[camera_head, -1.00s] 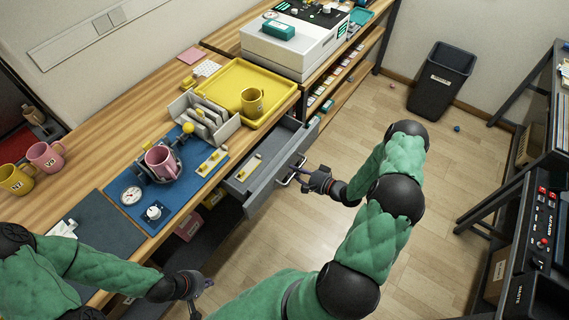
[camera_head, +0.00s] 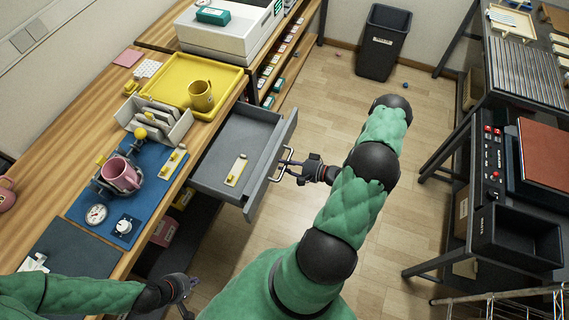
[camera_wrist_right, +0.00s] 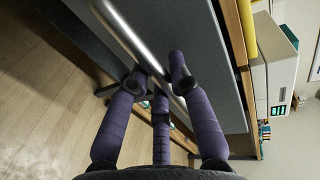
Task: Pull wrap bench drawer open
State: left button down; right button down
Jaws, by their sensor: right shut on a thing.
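The wrap bench drawer (camera_head: 224,172) is grey and stands well out from under the wooden bench. A small cream block with yellow parts (camera_head: 236,171) lies in it. Its silver bar handle (camera_head: 279,168) is on the drawer front. My right gripper (camera_head: 290,171) is at the handle; in the right wrist view my purple fingers (camera_wrist_right: 160,82) are shut around the silver bar handle (camera_wrist_right: 133,42). My left gripper (camera_head: 187,289) hangs low by the front edge of the bench, away from the drawer. Its fingers are too small to judge.
On the bench (camera_head: 88,146) are a yellow tray (camera_head: 178,75) with a yellow mug (camera_head: 200,96), a blue mat (camera_head: 150,188) and a pink mug (camera_head: 120,174). A black bin (camera_head: 382,42) stands by the far wall. The floor right of the drawer is clear.

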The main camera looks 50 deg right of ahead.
jog(key=c, duration=1.1)
grip_release()
jog(key=v, duration=1.2)
jog(key=shift+d+f, duration=0.1)
jog(key=shift+s, duration=0.1)
